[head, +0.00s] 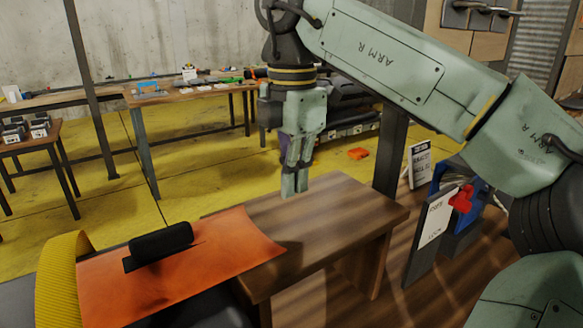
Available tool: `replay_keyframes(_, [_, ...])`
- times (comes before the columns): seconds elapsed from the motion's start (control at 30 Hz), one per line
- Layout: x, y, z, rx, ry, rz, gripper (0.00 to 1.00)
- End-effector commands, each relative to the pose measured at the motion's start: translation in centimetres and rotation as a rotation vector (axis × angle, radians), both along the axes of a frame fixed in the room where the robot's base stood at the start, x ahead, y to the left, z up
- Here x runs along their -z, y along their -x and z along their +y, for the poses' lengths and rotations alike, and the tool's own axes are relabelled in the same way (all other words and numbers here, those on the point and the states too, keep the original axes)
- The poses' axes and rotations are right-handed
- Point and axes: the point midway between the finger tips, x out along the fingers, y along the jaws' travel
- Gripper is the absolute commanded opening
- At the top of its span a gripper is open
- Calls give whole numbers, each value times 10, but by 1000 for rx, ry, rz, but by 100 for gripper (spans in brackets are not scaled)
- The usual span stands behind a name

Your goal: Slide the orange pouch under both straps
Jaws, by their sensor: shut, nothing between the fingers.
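The orange pouch (220,255) lies flat at the lower left, its right end reaching over a wooden table. A black strap or handle (160,240) lies across its upper face. A yellow webbing strap (58,280) arches up at the pouch's left end; I cannot tell whether the pouch passes beneath it. My gripper (295,190) points down above the wooden table, to the right of the pouch and apart from it. Its fingers are shut and empty.
The wooden table (340,215) has a bare top beneath my gripper. A dark rounded surface (205,312) shows below the pouch. A sign board (433,235) and blue item stand at the right. Workbenches (185,95) stand far back across the yellow floor.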

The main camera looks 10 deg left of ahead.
Motion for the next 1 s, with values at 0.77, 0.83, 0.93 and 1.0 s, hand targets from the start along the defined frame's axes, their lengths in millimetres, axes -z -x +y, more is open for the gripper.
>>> replay_keyframes(0.77, [29, 30, 28, -2, -2, -1, 0])
replay_keyframes(0.83, [29, 30, 28, -2, -2, -1, 0])
replay_keyframes(0.93, [29, 32, 29, -2, -1, -1, 0])
replay_keyframes(1.0, [29, 35, 32, -3, 1, -2, 0])
